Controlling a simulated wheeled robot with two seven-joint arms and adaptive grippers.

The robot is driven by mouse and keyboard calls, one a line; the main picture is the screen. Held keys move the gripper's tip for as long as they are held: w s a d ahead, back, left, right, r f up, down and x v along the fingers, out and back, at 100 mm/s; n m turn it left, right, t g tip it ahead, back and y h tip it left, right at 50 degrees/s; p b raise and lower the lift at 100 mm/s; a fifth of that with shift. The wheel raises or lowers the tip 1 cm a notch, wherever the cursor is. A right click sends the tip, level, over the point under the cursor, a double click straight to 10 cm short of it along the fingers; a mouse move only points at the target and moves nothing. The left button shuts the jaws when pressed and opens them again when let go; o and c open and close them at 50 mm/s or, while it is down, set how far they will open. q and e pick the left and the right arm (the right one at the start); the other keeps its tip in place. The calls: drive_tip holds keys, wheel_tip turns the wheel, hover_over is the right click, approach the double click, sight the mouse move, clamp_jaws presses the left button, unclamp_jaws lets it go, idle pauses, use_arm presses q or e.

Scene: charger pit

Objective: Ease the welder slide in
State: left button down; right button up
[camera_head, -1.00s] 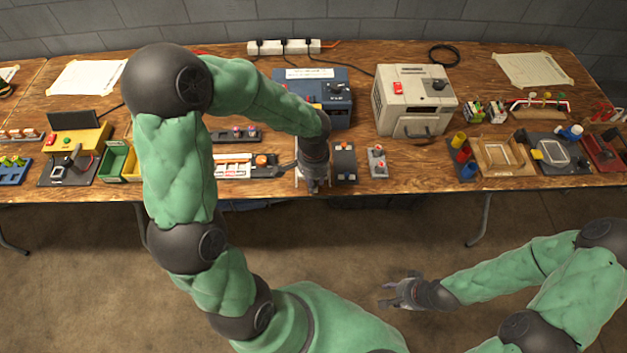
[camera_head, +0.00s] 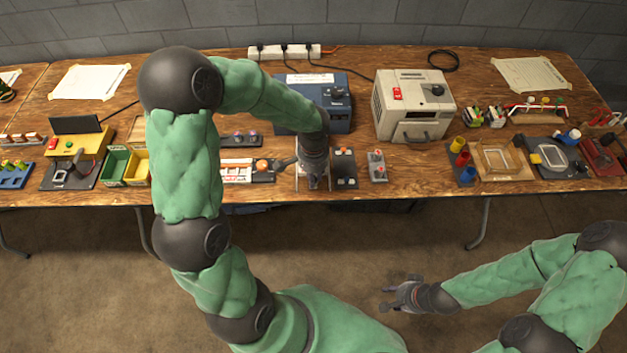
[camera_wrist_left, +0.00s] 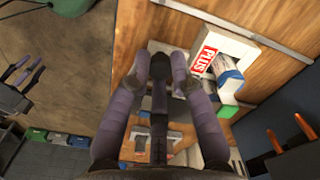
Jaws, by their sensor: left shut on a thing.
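My left gripper (camera_head: 314,182) is low at the table's front edge, in front of a blue box (camera_head: 335,115) that may be the welder. In the left wrist view its dark fingers (camera_wrist_left: 161,70) are closed together on something mostly hidden between them. A pale fixture with a red PLUS label (camera_wrist_left: 203,60) and a white-and-blue cylinder (camera_wrist_left: 228,72) is just beyond the fingertips. I cannot tell which part is the slide or how far in it sits. My right gripper (camera_head: 388,298) is open and empty, out over the floor away from the table.
A dark block with knobs (camera_head: 344,168) stands close right of my left gripper. An orange-and-white strip (camera_head: 240,171) lies to its left. A beige machine (camera_head: 413,105) stands behind right. Bare wood shows between the beige machine and the coloured cups (camera_head: 459,145).

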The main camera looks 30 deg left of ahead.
use_arm(q)
drive_tip(key=shift+w+a+p, duration=0.3)
drive_tip(key=shift+w+a, duration=0.3)
drive_tip(key=shift+w, duration=0.35)
drive_tip(key=shift+w+a+p, duration=0.3)
drive_tip(key=shift+w+a, duration=0.25)
drive_tip(key=shift+w, duration=0.35)
drive_tip(key=c, duration=1.4)
unclamp_jaws()
drive_tip(key=shift+o, duration=0.2)
drive_tip(key=shift+r, duration=0.15)
wheel_tip(320, 180, up, 12)
